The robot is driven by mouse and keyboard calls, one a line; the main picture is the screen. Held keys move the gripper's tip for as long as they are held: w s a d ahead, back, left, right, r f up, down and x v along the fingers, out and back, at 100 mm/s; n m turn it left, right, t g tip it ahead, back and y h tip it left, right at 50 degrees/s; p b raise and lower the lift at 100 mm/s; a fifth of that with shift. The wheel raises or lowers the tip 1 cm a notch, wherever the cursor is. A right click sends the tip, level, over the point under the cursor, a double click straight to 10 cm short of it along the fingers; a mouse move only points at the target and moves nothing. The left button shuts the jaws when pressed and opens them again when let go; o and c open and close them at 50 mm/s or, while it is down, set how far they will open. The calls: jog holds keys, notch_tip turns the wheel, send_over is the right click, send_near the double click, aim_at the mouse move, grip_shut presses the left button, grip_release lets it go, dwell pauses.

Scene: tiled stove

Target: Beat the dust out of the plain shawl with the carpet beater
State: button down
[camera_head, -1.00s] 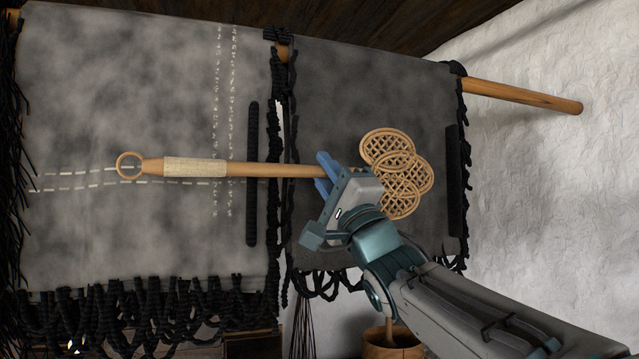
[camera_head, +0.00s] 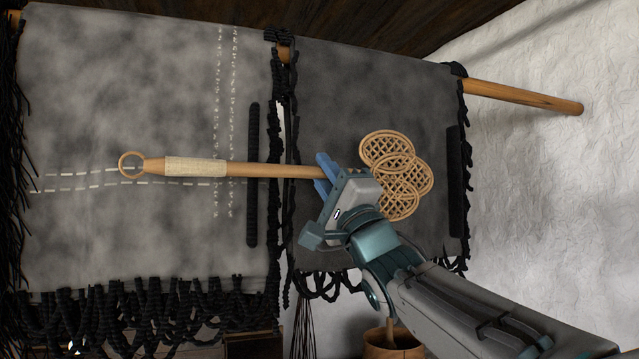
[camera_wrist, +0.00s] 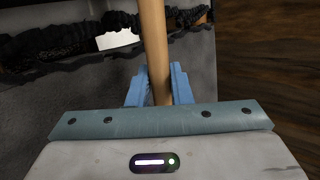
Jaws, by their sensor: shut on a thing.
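The plain shawl (camera_head: 330,110) is dark grey with a black fringe and hangs on the right, with faint cloudy patches. The carpet beater lies level across the head view. Its woven wicker head (camera_head: 398,175) is in front of the plain shawl. Its wrapped handle (camera_head: 195,167) and end ring point left, in front of the other shawl. My gripper (camera_head: 328,178) is shut on the beater's wooden shaft close to the head. The shaft (camera_wrist: 152,40) also shows between the blue fingers in the wrist view. I cannot tell whether the beater head touches the cloth.
A second grey shawl (camera_head: 120,110) with white dashed stitching and cloudy patches hangs on the left. A wooden pole (camera_head: 525,96) carries both shawls. A white rough wall (camera_head: 570,200) stands at the right. A brown pot (camera_head: 393,345) stands low below the plain shawl.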

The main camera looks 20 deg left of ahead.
jog(key=shift+s+d, duration=0.4)
jog(key=shift+s, duration=0.15)
jog(key=w+a, duration=0.1)
jog(key=w+a+p, duration=0.1)
jog(key=w, duration=0.1)
jog(key=w+a+p, duration=0.1)
jog(key=w, duration=0.1)
jog(key=shift+a, duration=0.15)
jog(key=shift+s+d+f, duration=0.1)
jog(key=shift+s+d, duration=0.1)
jog(key=shift+s, duration=0.15)
jog(key=s+d+b, duration=0.2)
jog(key=s, duration=0.1)
jog(key=shift+s+d, duration=0.15)
jog(key=shift+s, duration=0.1)
jog(key=shift+s+d, duration=0.25)
jog(key=shift+s, duration=0.05)
